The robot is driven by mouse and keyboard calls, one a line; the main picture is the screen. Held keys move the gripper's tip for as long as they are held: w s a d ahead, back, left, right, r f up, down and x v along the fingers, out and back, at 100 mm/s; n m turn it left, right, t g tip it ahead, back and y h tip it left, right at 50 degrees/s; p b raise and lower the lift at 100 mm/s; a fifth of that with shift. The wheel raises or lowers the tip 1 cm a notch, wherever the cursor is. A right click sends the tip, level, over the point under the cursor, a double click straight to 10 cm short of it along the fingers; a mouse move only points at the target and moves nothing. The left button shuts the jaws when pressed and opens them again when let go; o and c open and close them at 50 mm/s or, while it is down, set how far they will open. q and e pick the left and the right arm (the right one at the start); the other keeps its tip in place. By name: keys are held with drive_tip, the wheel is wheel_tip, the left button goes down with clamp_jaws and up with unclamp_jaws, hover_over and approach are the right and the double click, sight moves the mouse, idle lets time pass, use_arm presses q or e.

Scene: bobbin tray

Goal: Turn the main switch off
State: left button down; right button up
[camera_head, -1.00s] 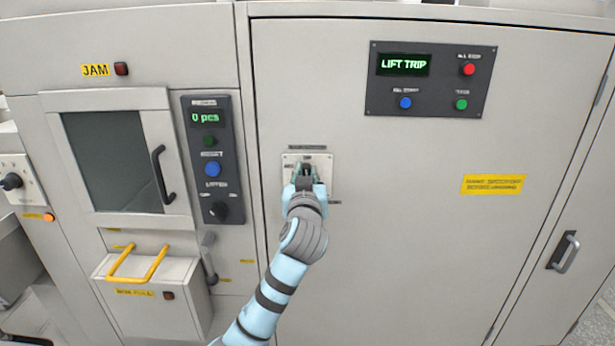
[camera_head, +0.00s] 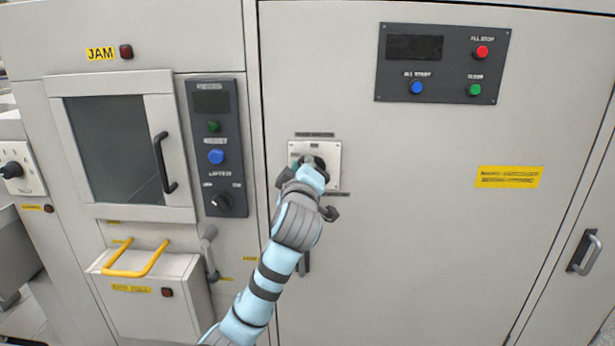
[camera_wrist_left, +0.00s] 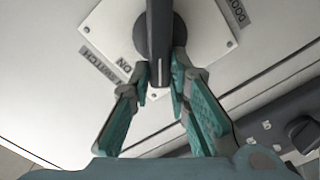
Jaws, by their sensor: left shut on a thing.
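The main switch is a black rotary handle on a white square plate (camera_head: 331,152) on the big cabinet door. In the head view my left gripper (camera_head: 305,170) is at the plate and hides most of the handle. In the left wrist view the black handle (camera_wrist_left: 159,40) stands between the teal fingers of my left gripper (camera_wrist_left: 162,88), which is shut on it. The "ON" mark on the plate (camera_wrist_left: 200,35) lies to the left of the handle's tip, so the handle is turned away from it. My right gripper is not in view.
A dark panel (camera_head: 385,85) with a blank display and red, blue and green buttons is at upper right. A narrow control panel (camera_head: 228,180), also with a dark display, stands left of the switch. A door handle (camera_head: 583,252) is at far right.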

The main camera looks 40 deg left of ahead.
use_arm(q)
drive_tip(key=shift+s+a+f+n+b, duration=0.1)
drive_tip(key=shift+f+n+b, duration=0.2)
drive_tip(key=shift+n+b, duration=1)
drive_tip(key=shift+s+a+f+n+b, duration=0.1)
drive_tip(key=shift+f+n+b, duration=0.25)
drive_tip(key=shift+n+b, duration=0.95)
drive_tip(key=shift+f+n+b, duration=0.3)
drive_tip(key=shift+n+b, duration=1)
drive_tip(key=c, duration=1.5)
unclamp_jaws()
drive_tip(key=v, duration=1.2)
drive_tip(key=shift+w, duration=0.1)
